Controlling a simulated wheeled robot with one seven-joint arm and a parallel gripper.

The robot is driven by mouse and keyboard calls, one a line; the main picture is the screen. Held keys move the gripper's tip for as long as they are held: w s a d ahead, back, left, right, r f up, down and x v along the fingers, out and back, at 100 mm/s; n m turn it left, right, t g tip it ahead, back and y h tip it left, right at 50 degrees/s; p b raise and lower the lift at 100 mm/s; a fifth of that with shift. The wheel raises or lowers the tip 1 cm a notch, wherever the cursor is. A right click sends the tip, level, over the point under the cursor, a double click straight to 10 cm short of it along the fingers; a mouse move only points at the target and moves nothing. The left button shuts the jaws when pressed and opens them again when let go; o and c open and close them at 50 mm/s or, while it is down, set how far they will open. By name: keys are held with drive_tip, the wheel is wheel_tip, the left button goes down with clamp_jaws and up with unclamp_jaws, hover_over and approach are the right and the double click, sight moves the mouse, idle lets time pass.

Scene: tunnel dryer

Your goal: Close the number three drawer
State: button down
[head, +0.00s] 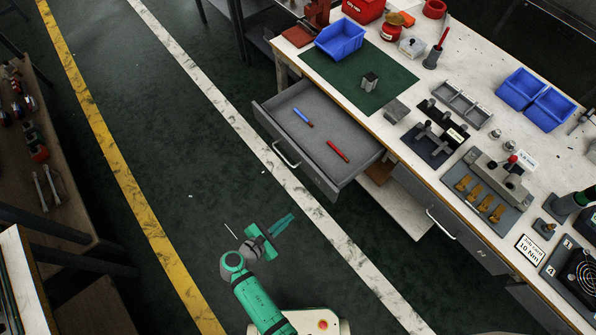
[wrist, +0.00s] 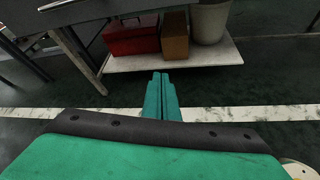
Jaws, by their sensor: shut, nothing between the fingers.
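A grey drawer (head: 318,102) stands pulled out of the workbench, with a blue pen-like item (head: 302,117) and a red one (head: 338,151) lying inside. Its front carries a bar handle (head: 285,155); I cannot read a number on it. A second drawer front (head: 455,227) to the right sits flush with the bench. My green gripper (head: 288,220) is shut and empty, below and in front of the open drawer, apart from it. In the wrist view its fingers (wrist: 160,92) are together, pointing towards the bench's lower shelf.
The workbench top (head: 400,140) holds blue bins, a green mat (head: 325,72) and several fixtures. The lower shelf (wrist: 185,58) bears a red box (wrist: 131,35), a brown box (wrist: 175,38) and a bucket (wrist: 209,22). The floor between bench and left-hand rack (head: 60,215) is clear.

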sight(306, 167)
drive_tip(key=w+a+r+n+t+h, duration=0.1)
drive_tip(key=w+a+r+h, duration=0.2)
drive_tip(key=r, duration=0.3)
drive_tip(key=w+a+r+n+h, duration=0.1)
drive_tip(key=w+a+r+h, duration=0.15)
drive_tip(key=r, duration=0.25)
drive_tip(key=x, duration=1.3)
drive_tip(key=shift+w+a+r, duration=0.1)
drive_tip(key=shift+w, duration=0.15)
